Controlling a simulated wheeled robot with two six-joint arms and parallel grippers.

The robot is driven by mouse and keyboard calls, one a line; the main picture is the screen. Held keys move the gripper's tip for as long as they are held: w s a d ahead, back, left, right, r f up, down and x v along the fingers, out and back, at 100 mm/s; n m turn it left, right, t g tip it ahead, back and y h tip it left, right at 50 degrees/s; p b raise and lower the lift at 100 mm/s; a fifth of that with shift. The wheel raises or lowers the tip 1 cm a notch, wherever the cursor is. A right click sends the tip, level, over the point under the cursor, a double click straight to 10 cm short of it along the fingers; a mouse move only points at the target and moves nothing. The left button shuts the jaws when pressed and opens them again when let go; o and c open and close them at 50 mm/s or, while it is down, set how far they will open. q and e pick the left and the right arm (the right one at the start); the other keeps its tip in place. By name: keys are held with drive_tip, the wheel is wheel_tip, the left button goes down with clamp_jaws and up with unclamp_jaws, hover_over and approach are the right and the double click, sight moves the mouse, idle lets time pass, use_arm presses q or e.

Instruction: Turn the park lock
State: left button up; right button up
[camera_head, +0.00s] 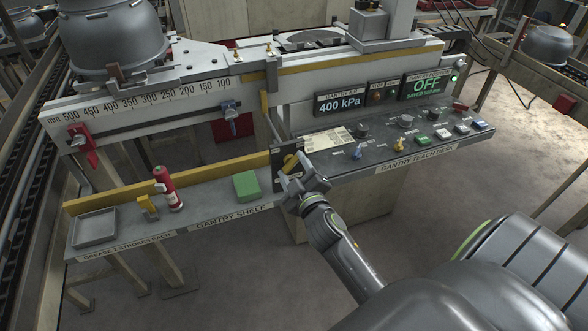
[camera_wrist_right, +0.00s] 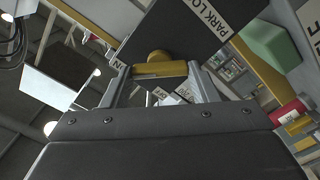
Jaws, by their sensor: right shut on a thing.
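The park lock is a dark plate (camera_wrist_right: 178,28) labelled "PARK LOCK" with a yellow handle (camera_wrist_right: 160,68) on its face. In the head view the yellow handle (camera_head: 290,162) shows at the left end of the teach desk, beside the shelf's right end. My right gripper (camera_head: 298,178) is at the handle. In the wrist view its two fingers (camera_wrist_right: 157,72) stand at either end of the yellow bar, shut on it. Part of an "IN" label shows at the plate's left corner. My left gripper is not in view.
The gantry teach desk (camera_head: 432,146), with buttons and knobs, lies right of the lock. The gantry shelf (camera_head: 215,208) to the left bears a green block (camera_head: 246,186), a red cylinder (camera_head: 168,188) and a grey tray (camera_head: 96,227). Open floor lies in front.

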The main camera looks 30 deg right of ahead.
drive_tip(key=shift+n, duration=0.4)
drive_tip(key=n+p, duration=0.1)
drive_tip(key=n, duration=0.2)
drive_tip(key=shift+n+p, duration=0.3)
drive_tip(key=shift+f+n+p, duration=0.15)
drive_tip(key=shift+n+p, duration=0.3)
drive_tip(key=shift+n, duration=1.35)
drive_tip(key=o, duration=1.4)
drive_tip(key=b+v, duration=0.1)
drive_tip(key=v, duration=1.6)
drive_tip(key=shift+s+a, duration=0.15)
